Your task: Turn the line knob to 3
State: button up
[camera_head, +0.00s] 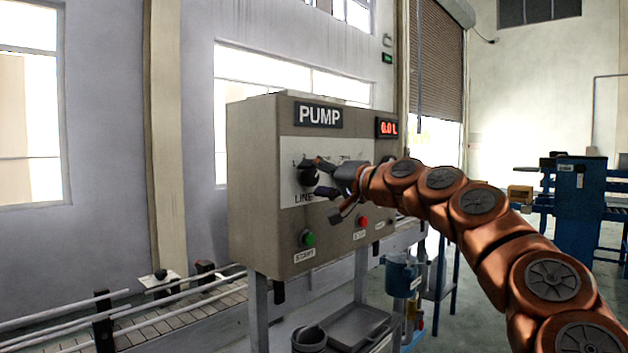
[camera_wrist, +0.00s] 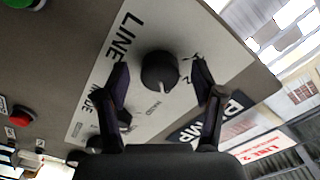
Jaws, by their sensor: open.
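The line knob (camera_wrist: 160,70) is a round black knob on the white plate of the pump panel, beside the word LINE. It carries a pale pointer mark, which faces the bottom of the wrist view. Its number setting is too small to read. In the head view the knob (camera_head: 308,177) is partly covered by my gripper (camera_head: 321,178). In the wrist view my gripper (camera_wrist: 161,78) is open, with one dark finger on each side of the knob and visible gaps between.
The grey pump box (camera_head: 255,180) has a green button (camera_head: 309,239), a red button (camera_head: 363,221) and a red display (camera_head: 388,127) reading 0.0 L. A blue container (camera_head: 400,275) and a grey tray (camera_head: 357,325) sit below. A railed conveyor (camera_head: 190,305) runs at lower left.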

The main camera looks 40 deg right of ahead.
jog(key=shift+s+d, duration=0.1)
jog(key=shift+s, duration=0.15)
jog(key=v, duration=1.1)
jog(key=shift+s, duration=0.25)
